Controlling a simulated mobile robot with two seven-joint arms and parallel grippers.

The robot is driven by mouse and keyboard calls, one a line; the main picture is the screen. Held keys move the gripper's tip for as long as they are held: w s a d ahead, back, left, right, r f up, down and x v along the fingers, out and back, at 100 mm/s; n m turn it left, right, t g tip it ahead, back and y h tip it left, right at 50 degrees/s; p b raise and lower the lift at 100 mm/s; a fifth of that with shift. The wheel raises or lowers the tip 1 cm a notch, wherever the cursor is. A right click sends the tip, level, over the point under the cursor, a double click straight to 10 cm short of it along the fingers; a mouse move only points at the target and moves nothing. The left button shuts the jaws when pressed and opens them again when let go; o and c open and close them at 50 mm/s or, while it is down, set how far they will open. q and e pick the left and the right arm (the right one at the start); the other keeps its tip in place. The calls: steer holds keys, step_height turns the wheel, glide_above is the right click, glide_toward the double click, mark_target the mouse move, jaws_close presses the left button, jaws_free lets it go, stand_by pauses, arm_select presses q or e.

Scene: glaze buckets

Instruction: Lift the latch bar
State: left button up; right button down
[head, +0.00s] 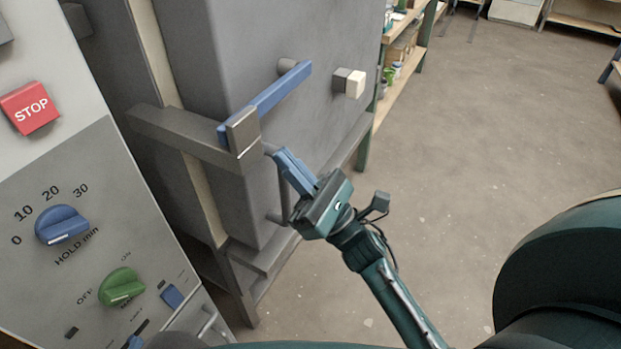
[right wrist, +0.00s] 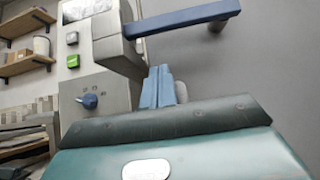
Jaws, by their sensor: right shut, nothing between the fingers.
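The blue latch bar (head: 275,93) lies across the front of the grey kiln-like cabinet, and its near end sits at a grey block (head: 243,131) on a grey arm. In the right wrist view the latch bar (right wrist: 185,19) passes above my fingers, with the grey block (right wrist: 117,50) to the left. My right gripper (head: 280,154) is shut and empty, its blue fingertips just below and right of the block. Its fingers also show in the right wrist view (right wrist: 158,82), apart from the bar. My left gripper is not in view.
A control panel with a red STOP button (head: 31,107), a blue knob (head: 62,225) and a green knob (head: 121,287) stands at the left. A pale-tipped stub (head: 350,83) sticks out right of the bar. A vertical handle (head: 282,197) is behind my gripper. The floor at right is clear.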

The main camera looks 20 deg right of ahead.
mark_target(272, 96)
arm_select(q)
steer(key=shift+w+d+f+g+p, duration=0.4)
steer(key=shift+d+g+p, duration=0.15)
steer(key=shift+p, duration=0.3)
arm_select(e)
steer(key=r, duration=0.3)
steer(key=w+a+r, duration=0.1)
steer(key=r, duration=0.1)
steer(key=shift+w+r, duration=0.1)
steer(key=shift+r, duration=0.15)
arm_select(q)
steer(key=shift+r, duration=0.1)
